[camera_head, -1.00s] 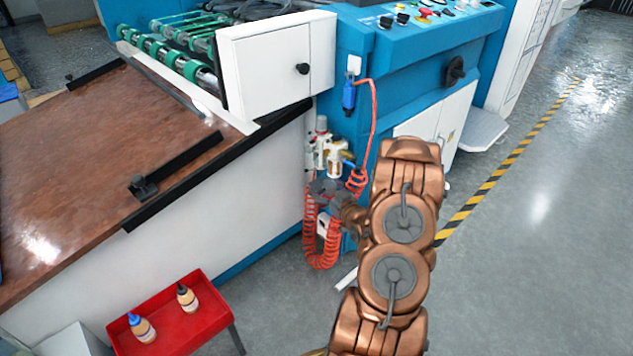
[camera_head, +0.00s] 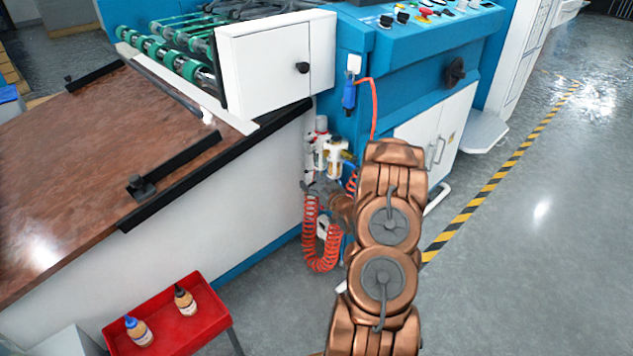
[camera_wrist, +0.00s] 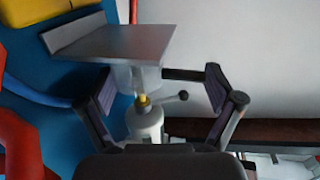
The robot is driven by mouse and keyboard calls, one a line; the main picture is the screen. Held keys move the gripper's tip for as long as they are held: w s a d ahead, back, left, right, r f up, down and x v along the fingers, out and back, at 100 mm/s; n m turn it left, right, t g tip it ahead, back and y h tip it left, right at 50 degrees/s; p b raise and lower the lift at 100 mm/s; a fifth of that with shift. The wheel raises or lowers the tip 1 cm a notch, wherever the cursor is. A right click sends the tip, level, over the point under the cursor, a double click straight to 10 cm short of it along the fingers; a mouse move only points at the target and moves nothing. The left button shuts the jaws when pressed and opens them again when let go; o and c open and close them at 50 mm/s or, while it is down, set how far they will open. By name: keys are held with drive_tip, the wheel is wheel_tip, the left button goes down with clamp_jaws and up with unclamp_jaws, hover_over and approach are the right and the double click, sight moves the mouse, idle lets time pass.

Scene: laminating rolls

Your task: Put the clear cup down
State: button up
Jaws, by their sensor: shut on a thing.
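In the wrist view, the two dark pads of my gripper (camera_wrist: 160,76) stand wide apart. A pale, see-through piece (camera_wrist: 135,78) between them appears to be the clear cup, partly covered by a flat grey plate (camera_wrist: 115,42). My gripper is shut on it, though the contact of the pads is hard to make out. A white fitting (camera_wrist: 146,121) with a yellow part and a black-knobbed lever shows below the cup. In the head view my gripper (camera_head: 322,188) is small and partly hidden by my arm; the cup cannot be made out there.
White air fittings (camera_head: 322,150) and a coiled red hose (camera_head: 322,250) are close to my gripper, against the blue machine (camera_head: 400,60). A brown-topped table (camera_head: 90,170) is at left. A red tray (camera_head: 205,325) holding two bottles is at lower left. Grey floor (camera_head: 540,270) is clear at right.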

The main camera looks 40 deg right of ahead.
drive_tip(key=o, duration=0.7)
drive_tip(key=shift+f, duration=0.15)
drive_tip(key=shift+c, duration=0.2)
drive_tip(key=shift+o, duration=0.8)
drive_tip(key=shift+r, duration=0.2)
drive_tip(key=p+v, duration=0.2)
drive_tip(key=v, duration=1)
